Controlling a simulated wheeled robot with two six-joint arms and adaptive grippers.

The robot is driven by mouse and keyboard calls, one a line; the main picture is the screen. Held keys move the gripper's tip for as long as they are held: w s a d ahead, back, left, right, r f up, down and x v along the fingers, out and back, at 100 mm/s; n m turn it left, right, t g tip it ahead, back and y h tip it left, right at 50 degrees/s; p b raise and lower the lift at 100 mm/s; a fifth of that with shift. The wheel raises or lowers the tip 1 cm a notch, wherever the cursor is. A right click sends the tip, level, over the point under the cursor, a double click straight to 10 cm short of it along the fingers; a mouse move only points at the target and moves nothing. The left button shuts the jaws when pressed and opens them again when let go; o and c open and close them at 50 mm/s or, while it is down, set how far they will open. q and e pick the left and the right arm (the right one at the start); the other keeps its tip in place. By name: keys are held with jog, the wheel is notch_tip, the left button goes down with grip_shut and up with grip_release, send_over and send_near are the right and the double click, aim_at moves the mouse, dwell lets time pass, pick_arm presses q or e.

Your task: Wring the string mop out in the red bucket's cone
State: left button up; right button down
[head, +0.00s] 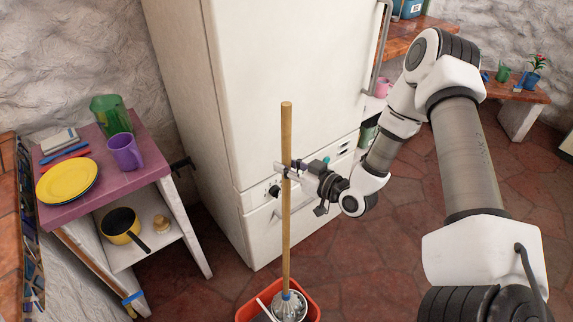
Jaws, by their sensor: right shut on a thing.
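The string mop stands upright in the middle of the head view, with a long wooden handle (286,225). My right gripper (287,172) is shut on the handle, a little above its middle. The bucket is partly cut off by the frame. I cannot tell how deep the mop head sits in the cone. My left gripper is not in view.
A white fridge (270,80) stands close behind the mop. At left, a small table (75,205) holds a yellow plate (67,180), a purple mug (125,152) and a green pitcher (110,115); a pan (120,224) is on its lower shelf. Red stone floor (390,260) is clear around the bucket.

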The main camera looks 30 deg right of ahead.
aim_at(287, 130)
jog(key=shift+f+b, duration=1.85)
jog(key=shift+f, duration=0.35)
jog(key=shift+r, duration=0.15)
jog(key=shift+s+a+f, duration=0.1)
jog(key=shift+s+f, duration=0.15)
jog(key=shift+f, duration=0.1)
jog(key=r+p, duration=0.4)
jog(key=r, duration=0.1)
jog(key=r+p, duration=0.5)
jog(key=r, duration=0.1)
jog(key=r+p, duration=0.5)
jog(key=shift+w+r, duration=0.3)
jog(key=shift+f, duration=0.1)
